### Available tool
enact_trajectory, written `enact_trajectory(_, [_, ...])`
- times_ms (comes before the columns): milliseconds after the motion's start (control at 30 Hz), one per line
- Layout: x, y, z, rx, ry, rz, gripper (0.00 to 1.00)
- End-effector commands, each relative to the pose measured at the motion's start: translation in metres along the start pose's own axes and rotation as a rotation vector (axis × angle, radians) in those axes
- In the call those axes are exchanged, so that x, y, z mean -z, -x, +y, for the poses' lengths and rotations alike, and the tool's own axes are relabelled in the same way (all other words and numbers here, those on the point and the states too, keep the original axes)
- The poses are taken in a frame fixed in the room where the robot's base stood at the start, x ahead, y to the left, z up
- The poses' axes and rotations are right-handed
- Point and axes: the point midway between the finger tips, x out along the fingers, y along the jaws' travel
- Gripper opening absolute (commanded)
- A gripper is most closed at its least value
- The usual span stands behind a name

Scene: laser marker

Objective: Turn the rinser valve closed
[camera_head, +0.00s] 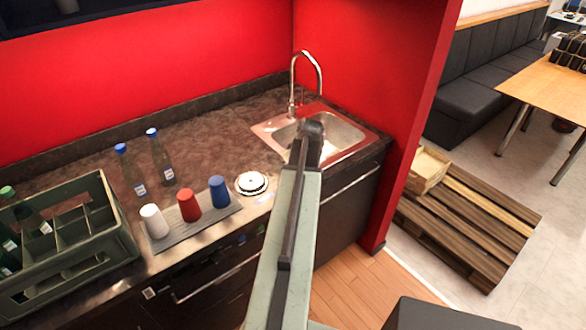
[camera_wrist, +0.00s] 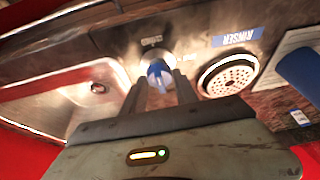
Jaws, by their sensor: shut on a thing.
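The rinser valve (camera_wrist: 158,73) shows in the wrist view as a blue handle on a round pale base, left of the rinser. My gripper (camera_wrist: 161,84) has its two dark fingers on either side of the blue handle and is shut on it. The fingers hide part of the handle. The round rinser (camera_wrist: 229,76) with its perforated plate is right of the fingers, beside a blue RINSER label (camera_wrist: 238,37). In the head view the rinser (camera_head: 251,183) sits on the counter. My arm hides the valve and my fingertips there.
The metal sink (camera_head: 345,133) with its tall tap (camera_head: 306,75) lies close by. Red (camera_head: 189,205), blue (camera_head: 219,190) and white (camera_head: 154,221) cups stand on a grey mat (camera_head: 181,233). Two bottles (camera_head: 161,158) stand behind them, and a green crate (camera_head: 85,265) is at left.

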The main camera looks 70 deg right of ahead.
Motion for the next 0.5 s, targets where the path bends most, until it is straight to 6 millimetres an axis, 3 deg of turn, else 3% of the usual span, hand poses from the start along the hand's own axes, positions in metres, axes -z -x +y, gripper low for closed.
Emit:
enact_trajectory(433, [0.0012, 0.0002, 0.0021, -0.002, 0.007, 0.004, 0.0])
enact_trajectory(467, [0.0012, 0.0002, 0.002, -0.002, 0.007, 0.004, 0.43])
enact_trajectory(500, [0.0011, 0.0002, 0.0019, -0.001, 0.007, 0.004, 0.55])
